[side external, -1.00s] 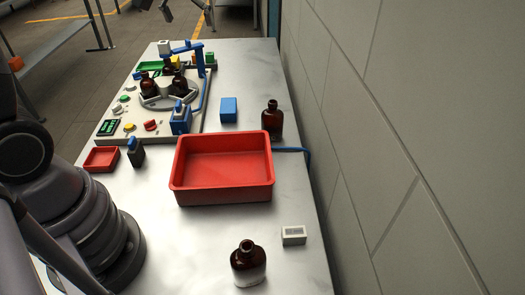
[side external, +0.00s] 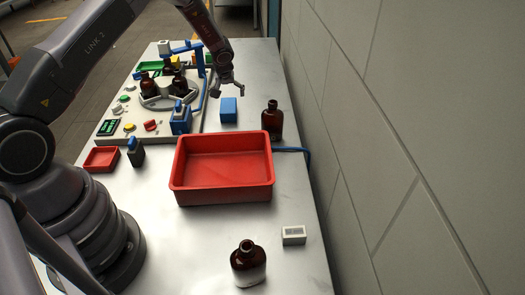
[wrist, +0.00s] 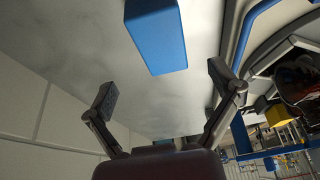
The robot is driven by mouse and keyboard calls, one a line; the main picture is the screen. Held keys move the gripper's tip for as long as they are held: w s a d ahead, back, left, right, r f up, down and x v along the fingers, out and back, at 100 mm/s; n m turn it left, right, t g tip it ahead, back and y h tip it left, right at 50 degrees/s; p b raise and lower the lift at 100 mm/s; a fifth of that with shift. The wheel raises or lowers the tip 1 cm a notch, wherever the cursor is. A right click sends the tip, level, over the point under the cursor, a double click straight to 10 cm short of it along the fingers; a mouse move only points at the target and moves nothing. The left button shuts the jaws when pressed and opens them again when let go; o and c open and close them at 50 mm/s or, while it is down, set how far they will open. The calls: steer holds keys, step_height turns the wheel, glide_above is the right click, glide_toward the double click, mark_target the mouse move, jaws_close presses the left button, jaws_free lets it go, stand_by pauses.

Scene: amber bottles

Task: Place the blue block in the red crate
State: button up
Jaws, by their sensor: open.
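The blue block (side external: 229,110) stands on the metal table behind the large red crate, and it also shows at the top of the wrist view (wrist: 156,36). The red crate (side external: 222,195) is in the middle of the table in the side view, and its inside looks empty. My gripper (side external: 228,90) is open and empty, above and close to the blue block in the side view. In the wrist view its two fingers (wrist: 163,88) are spread wide, with the block beyond their tips. I cannot tell the exact height between them.
An amber bottle (side external: 272,119) stands right of the block, and another (side external: 248,264) is at the front. A machine panel (side external: 112,128) with a blue-topped station (side external: 181,118) lies to the left. A small red tray (side external: 101,159) and a white box (side external: 293,235) sit on the table.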

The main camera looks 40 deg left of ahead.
mark_target(228, 105)
steer(key=shift+x, duration=3.35)
steer(key=shift+s+f, duration=0.15)
steer(key=shift+f, duration=0.15)
steer(key=c, duration=1.3)
steer(key=shift+r, duration=0.1)
